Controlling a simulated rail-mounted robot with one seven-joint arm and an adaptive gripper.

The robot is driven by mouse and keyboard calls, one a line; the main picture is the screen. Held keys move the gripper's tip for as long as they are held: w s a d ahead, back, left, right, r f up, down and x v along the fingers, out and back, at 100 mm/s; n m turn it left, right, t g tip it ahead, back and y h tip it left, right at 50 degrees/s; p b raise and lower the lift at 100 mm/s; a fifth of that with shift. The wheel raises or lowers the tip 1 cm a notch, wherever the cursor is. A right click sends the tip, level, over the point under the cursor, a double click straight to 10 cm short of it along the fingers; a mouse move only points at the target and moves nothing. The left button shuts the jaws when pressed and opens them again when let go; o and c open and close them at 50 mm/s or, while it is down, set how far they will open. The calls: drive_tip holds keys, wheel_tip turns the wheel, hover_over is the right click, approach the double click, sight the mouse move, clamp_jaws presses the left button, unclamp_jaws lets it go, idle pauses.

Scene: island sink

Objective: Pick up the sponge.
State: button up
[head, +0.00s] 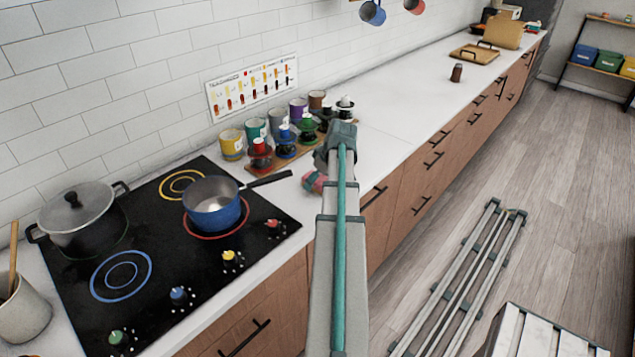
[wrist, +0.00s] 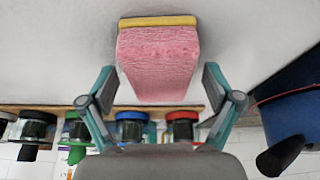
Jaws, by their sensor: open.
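The sponge is pink with a yellow layer. It shows in the wrist view (wrist: 157,62) on the white counter, upper middle. In the head view only a small pink part of the sponge (head: 314,181) shows, beside my arm, the rest being hidden. My gripper (wrist: 158,80) is open and empty. In the wrist view its two fingers stand to the left and right of the sponge's near end, with visible gaps on both sides. The head view shows my gripper (head: 335,148) over the counter, its fingertips hidden.
A blue saucepan (head: 212,205) stands on the black stove (head: 150,262), its handle pointing towards the sponge. Colourful jars on a wooden board (head: 285,158) stand behind the sponge. A pot (head: 78,222) stands far left. The counter beyond, to the right, is largely clear.

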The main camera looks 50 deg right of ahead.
drive_tip(key=shift+f, duration=0.2)
idle(0.5)
drive_tip(key=c, duration=1)
